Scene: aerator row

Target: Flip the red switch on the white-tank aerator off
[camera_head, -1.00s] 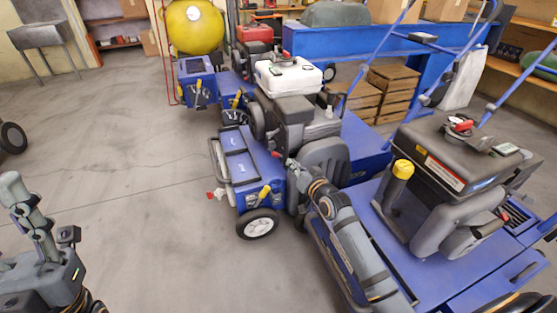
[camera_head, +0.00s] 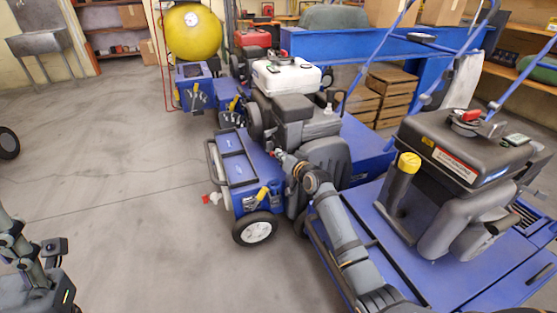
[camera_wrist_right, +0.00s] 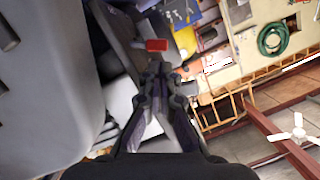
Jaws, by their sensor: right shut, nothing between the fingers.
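The white-tank aerator stands in the middle of the head view, with its white tank (camera_head: 287,76) on top of a dark grey engine (camera_head: 300,122). My right gripper (camera_head: 279,154) is at the near side of this engine, its fingers pointing away from me. In the right wrist view its fingers (camera_wrist_right: 160,70) are shut with nothing between them. The red switch (camera_wrist_right: 156,45) shows just beyond the fingertips; I cannot tell whether they touch. Its setting is unclear. My left gripper (camera_head: 12,238) is at the lower left edge, partly cut off, far from the aerator.
Another aerator with a black tank (camera_head: 468,150) stands close on the right, beside my right arm. A red-tank machine (camera_head: 252,38) and a yellow tank (camera_head: 192,28) stand behind. Wooden crates (camera_head: 385,92) lie beyond.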

